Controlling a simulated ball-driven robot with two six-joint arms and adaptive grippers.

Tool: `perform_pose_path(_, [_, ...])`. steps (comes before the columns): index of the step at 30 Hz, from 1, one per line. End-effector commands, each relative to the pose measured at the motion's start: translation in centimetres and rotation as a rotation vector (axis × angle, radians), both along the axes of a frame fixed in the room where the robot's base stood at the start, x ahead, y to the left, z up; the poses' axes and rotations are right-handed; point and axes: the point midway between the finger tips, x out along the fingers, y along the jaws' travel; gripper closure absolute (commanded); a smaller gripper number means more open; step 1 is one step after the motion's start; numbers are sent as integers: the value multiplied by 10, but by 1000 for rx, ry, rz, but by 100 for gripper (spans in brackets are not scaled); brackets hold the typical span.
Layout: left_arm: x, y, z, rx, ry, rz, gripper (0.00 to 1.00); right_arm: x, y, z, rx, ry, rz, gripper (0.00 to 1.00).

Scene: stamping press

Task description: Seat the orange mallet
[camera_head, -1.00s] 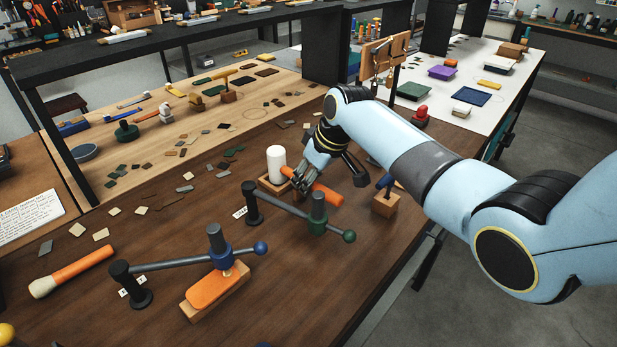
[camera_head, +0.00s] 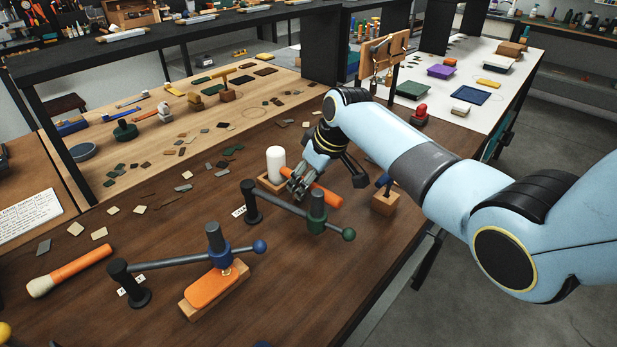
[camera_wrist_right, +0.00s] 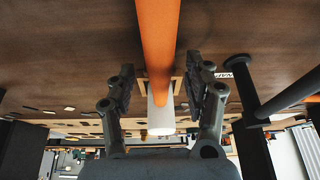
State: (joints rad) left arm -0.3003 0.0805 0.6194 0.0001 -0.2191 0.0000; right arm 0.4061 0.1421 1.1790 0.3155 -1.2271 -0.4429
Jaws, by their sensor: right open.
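A mallet with a white cylindrical head (camera_head: 276,163) and an orange handle (camera_head: 328,197) is at a wooden holder (camera_head: 264,185) on the brown bench. Its head stands upright at the holder, and its handle points right, towards the bench edge. My right gripper (camera_head: 299,184) is at the handle close to the head. In the right wrist view the orange handle (camera_wrist_right: 158,35) runs between the two open fingers (camera_wrist_right: 161,74), with gaps on both sides. The white head (camera_wrist_right: 161,122) shows beyond them. How deep the head sits is hidden. My left gripper is out of view.
A green-collared clamp arm (camera_head: 317,212) is close in front of the gripper. A blue-collared clamp (camera_head: 216,245) stands over an orange block (camera_head: 212,287). A second orange-handled tool (camera_head: 78,267) lies at left. A wooden block with a blue-topped peg (camera_head: 384,203) stands right.

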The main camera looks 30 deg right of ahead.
Motion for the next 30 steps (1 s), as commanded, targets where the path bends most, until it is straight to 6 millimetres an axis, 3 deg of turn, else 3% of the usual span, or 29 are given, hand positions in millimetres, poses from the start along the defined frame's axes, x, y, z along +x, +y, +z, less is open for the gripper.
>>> perform_pose_path(5, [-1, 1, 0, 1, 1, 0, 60, -4, -3, 11, -1, -3, -1, 48])
perform_pose_path(19, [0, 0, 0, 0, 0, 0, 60, -37, -17, 98, 0, -5, 0, 48])
perform_pose_path(30, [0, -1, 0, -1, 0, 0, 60, -43, -19, 111, -1, -1, 0, 48])
